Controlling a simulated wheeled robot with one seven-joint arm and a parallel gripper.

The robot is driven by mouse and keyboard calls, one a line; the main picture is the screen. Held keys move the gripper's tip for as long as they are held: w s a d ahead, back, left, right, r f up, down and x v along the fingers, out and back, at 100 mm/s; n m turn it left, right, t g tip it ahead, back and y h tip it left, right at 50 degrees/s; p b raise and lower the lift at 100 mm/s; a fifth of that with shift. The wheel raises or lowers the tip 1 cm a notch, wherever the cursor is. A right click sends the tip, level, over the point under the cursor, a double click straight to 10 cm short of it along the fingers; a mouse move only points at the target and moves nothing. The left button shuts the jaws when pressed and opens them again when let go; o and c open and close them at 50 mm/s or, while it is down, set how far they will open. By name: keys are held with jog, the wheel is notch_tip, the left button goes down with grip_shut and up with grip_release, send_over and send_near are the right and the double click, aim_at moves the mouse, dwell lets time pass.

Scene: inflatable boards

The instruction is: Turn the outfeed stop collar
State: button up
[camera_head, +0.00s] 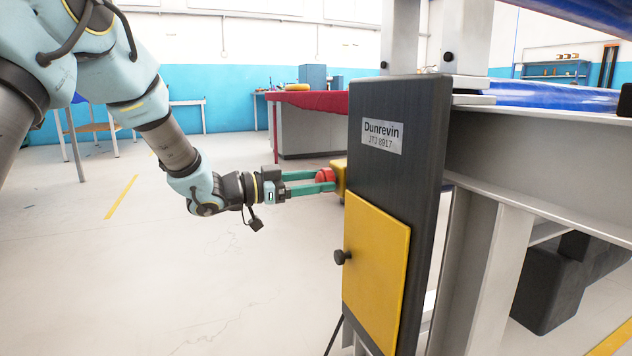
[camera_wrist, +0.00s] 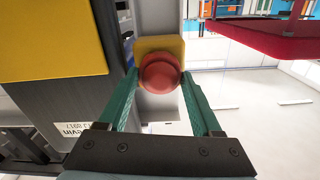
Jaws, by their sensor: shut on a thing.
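The outfeed stop collar (camera_head: 325,175) is a round red knob on a small yellow housing (camera_head: 340,176), beside the dark panel. In the wrist view the collar (camera_wrist: 160,73) sits at the front of the yellow housing (camera_wrist: 150,45), between the two green fingers. My gripper (camera_head: 328,180) reaches it from the left, and its fingers are shut on the collar, one on each side. The fingertips (camera_wrist: 159,80) also show in the wrist view. Parts of the collar's sides are hidden by the fingers.
A dark upright panel (camera_head: 385,170) labelled Dunrevin stands right of the collar, with a yellow door (camera_head: 372,265) and a black knob (camera_head: 342,257). A grey steel frame (camera_head: 545,165) extends right. A red-covered table (camera_head: 310,98) stands behind.

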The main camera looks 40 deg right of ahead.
jog(key=shift+m, duration=0.3)
jog(key=shift+m+b, duration=1)
jog(key=shift+m, duration=1.7)
jog(key=o, duration=1.4)
jog(key=p+v, duration=0.3)
jog(key=v, duration=0.7)
jog(key=shift+a, duration=0.4)
jog(key=shift+f, duration=0.1)
